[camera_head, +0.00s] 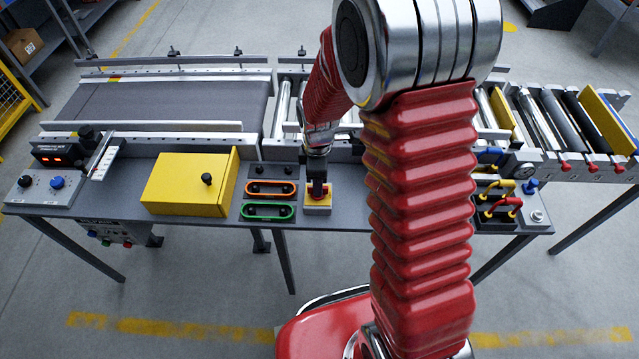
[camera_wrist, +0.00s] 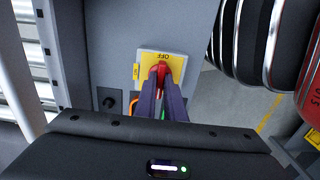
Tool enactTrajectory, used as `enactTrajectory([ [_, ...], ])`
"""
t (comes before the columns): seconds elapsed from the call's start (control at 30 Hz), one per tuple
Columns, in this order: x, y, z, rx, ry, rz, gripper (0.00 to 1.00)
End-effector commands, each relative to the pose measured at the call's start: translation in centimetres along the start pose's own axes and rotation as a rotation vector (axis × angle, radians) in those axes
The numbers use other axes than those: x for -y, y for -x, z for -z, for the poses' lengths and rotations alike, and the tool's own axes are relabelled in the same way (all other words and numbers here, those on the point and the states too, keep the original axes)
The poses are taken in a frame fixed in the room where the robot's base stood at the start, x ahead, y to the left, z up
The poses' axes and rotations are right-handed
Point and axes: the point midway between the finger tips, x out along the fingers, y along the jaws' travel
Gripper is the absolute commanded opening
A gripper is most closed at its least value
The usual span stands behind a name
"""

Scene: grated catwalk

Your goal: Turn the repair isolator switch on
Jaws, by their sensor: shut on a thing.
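The repair isolator switch is a yellow plate (camera_head: 318,208) on a grey box at the bench's front edge, right of the orange and green handles. In the wrist view its yellow plate (camera_wrist: 181,66) reads "OFF" at one edge, with smaller lettering at another edge. A red knob (camera_wrist: 163,69) sits at its middle. My gripper (camera_wrist: 162,88) is shut on the red knob, with its dark fingers on either side. In the head view my gripper (camera_head: 318,188) reaches down onto the switch and hides most of the knob.
A yellow box (camera_head: 188,184) with a black knob, and orange (camera_head: 270,188) and green (camera_head: 267,211) handles, stand left of the switch. Red and yellow cable plugs (camera_head: 497,205) and a gauge are to the right. Conveyor rollers (camera_head: 540,120) and a belt (camera_head: 170,102) run behind.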

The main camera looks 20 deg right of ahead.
Motion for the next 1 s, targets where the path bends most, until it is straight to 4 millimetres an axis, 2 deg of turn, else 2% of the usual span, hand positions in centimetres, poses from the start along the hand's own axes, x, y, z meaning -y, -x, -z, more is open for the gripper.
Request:
enactTrajectory([
  [0.2,0.14,-0.03,0.00,0.001,0.000,0.003,0.00],
  [0.23,-0.02,-0.03,-0.51,0.001,-0.001,0.004,0.00],
  [0.57,0.23,-0.04,0.25,0.000,-0.035,0.004,0.00],
  [0.77,0.27,-0.04,0.32,0.000,-0.125,0.004,0.00],
  [1.0,0.29,-0.05,0.34,0.000,-0.307,0.005,0.00],
])
